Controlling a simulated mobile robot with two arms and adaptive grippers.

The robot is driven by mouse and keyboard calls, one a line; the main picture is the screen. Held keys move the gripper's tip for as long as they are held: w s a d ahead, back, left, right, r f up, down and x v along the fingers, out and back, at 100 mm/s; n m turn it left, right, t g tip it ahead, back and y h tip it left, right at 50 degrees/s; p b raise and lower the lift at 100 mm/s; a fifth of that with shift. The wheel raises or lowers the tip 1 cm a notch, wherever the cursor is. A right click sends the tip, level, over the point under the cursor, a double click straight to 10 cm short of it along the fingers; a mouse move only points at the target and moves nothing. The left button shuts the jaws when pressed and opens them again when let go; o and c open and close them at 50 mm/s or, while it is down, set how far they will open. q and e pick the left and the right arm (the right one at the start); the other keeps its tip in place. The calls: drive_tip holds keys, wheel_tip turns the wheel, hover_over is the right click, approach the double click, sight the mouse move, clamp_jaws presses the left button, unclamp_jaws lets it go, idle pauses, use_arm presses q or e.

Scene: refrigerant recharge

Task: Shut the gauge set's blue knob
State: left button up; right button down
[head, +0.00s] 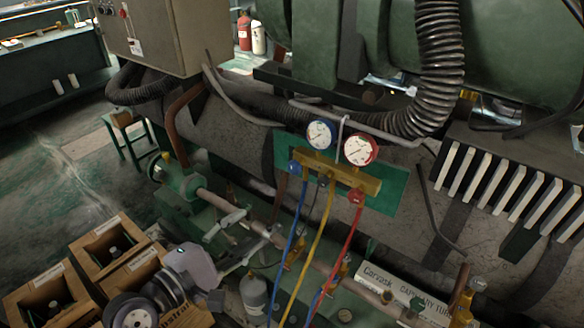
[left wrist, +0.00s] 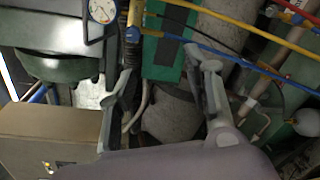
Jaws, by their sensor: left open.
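The gauge set's brass manifold (head: 335,172) hangs on a green plate (head: 389,192) in the head view. Its blue knob (head: 294,167) is at the left end, below the blue-rimmed gauge (head: 321,134). A red knob (head: 356,196) is below the red-rimmed gauge (head: 361,149). My left gripper (head: 258,225) is open and empty, below and left of the blue knob and apart from it. In the left wrist view, my left gripper's (left wrist: 163,60) fingers are spread. The blue-rimmed gauge (left wrist: 102,11) and manifold (left wrist: 135,12) show near the left fingertip.
Blue (head: 291,250), yellow (head: 318,250) and red (head: 347,240) hoses hang from the manifold. A horizontal pipe (head: 315,262) runs below. Wooden crates (head: 107,243) stand lower left. A capillary tube box (head: 405,292) lies lower right. A corrugated black hose (head: 440,50) is above.

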use_arm(q)
wheel_tip(320, 180, up, 2)
drive_tip(key=w+n+t, duration=0.1)
drive_tip(key=n, duration=0.1)
drive_tip(key=p, duration=0.3)
approach(292, 170)
drive_tip(key=shift+h, duration=0.3)
drive_tip(key=x, duration=1)
drive_tip(key=shift+w+a+f, duration=0.1)
drive_tip(key=shift+w+f, duration=0.1)
use_arm(e)
drive_tip(key=s, duration=0.4)
drive_tip(key=shift+d+r, duration=0.35)
drive_tip(key=shift+d, duration=0.05)
use_arm(q)
drive_tip(key=shift+c, duration=0.2)
clamp_jaws()
